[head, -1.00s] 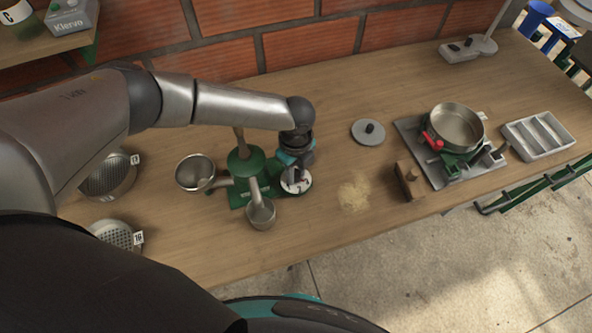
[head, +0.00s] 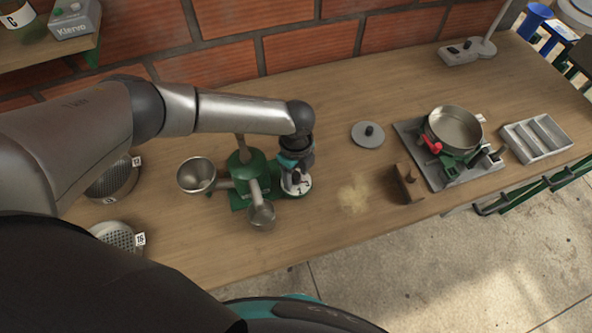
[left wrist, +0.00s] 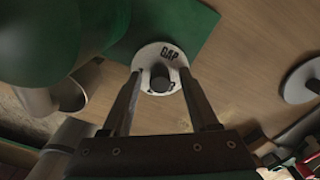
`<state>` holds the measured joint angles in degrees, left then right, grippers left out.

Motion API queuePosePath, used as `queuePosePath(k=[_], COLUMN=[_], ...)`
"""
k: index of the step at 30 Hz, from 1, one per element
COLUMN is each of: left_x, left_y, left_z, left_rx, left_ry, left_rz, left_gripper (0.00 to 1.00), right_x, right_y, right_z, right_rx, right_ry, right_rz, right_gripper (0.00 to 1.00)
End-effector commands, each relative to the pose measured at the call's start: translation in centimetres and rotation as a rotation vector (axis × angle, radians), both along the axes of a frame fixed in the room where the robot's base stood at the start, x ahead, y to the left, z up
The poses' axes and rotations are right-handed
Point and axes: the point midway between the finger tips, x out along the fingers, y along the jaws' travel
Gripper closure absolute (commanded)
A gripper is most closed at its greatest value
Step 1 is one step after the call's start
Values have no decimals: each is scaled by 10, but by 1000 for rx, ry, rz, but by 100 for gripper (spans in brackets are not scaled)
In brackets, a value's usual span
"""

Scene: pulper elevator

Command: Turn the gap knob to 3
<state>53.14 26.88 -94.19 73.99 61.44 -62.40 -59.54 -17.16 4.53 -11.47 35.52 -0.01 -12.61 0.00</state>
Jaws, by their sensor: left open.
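The gap knob is a dark round post on a white dial marked GAP (left wrist: 165,54), at the right side of the green pulper (head: 245,172). In the left wrist view the knob (left wrist: 160,76) stands between my left gripper's (left wrist: 160,84) two fingers, with a gap on each side. The fingers are open and point toward the dial. The dial's lower marks are partly hidden by the knob. In the head view my left gripper (head: 296,178) is over the white dial (head: 303,184). My right gripper is not in view.
A steel hopper bowl (head: 196,175) and a spout cup (head: 262,216) flank the pulper. A grey lid (head: 368,134), a wooden block (head: 407,182) and a pan (head: 455,128) on a grey base stand to the right.

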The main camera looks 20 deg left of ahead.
Motion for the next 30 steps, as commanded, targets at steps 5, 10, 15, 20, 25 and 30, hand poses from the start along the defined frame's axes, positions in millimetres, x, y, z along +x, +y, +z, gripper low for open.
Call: queuePosePath(k=[5,10,15,20,25,30], left_x=[0,1,1,1,0,0], left_y=[0,0,0,0,0,0], left_z=[12,42,82,117,141,152], left_rx=[-1,-3,-1,-2,-1,0], left_ry=[0,-3,-4,-4,-2,-1], left_rz=[0,-1,-1,1,0,1], left_gripper=[40,40,40,40,40,40], right_x=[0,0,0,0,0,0], right_y=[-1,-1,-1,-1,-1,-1], right_z=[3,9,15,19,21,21], right_rx=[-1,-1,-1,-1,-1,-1], right_ry=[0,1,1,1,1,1], right_rz=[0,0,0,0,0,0], right_gripper=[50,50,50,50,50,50])
